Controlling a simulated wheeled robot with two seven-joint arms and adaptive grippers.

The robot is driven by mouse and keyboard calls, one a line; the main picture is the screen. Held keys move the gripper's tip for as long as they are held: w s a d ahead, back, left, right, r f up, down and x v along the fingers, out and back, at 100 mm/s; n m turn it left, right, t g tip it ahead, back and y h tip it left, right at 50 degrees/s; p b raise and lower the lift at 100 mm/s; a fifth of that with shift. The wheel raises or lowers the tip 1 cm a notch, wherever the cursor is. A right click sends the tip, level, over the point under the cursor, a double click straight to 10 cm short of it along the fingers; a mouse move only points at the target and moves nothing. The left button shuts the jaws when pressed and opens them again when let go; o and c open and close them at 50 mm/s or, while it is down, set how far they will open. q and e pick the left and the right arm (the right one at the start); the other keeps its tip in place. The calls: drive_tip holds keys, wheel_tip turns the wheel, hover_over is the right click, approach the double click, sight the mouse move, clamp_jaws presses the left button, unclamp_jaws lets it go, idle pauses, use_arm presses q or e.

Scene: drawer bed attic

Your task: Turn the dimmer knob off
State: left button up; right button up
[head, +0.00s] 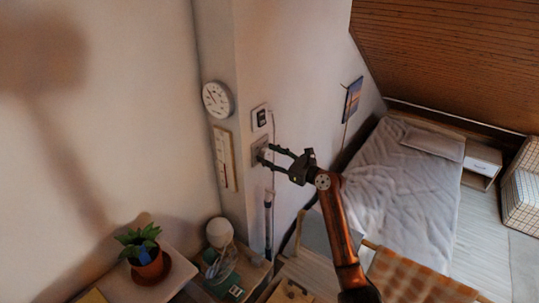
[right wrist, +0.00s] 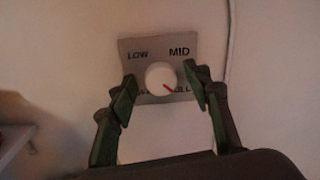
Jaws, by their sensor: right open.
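The dimmer is a grey square plate (right wrist: 140,50) on the wall with a round white knob (right wrist: 158,76) in its middle. "LOW" is at its upper left and "MID" at its upper right. A partly covered label ending in "ULL" is at the lower right; the lower left label is hidden by a finger. In the head view the right gripper (head: 272,156) reaches the plate (head: 257,157) on the wall corner. My left gripper is out of view.
A small thermostat-like box (head: 262,117) is above the dimmer, with a cable running down beside it. A round clock (head: 217,99) and a framed panel (head: 224,158) hang to the left. Below stand a lamp (head: 220,232) and a potted plant (head: 146,254). A bed (head: 400,190) is at right.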

drive_tip(key=shift+w, duration=0.1)
drive_tip(key=shift+c, duration=0.4)
drive_tip(key=c, duration=1.1)
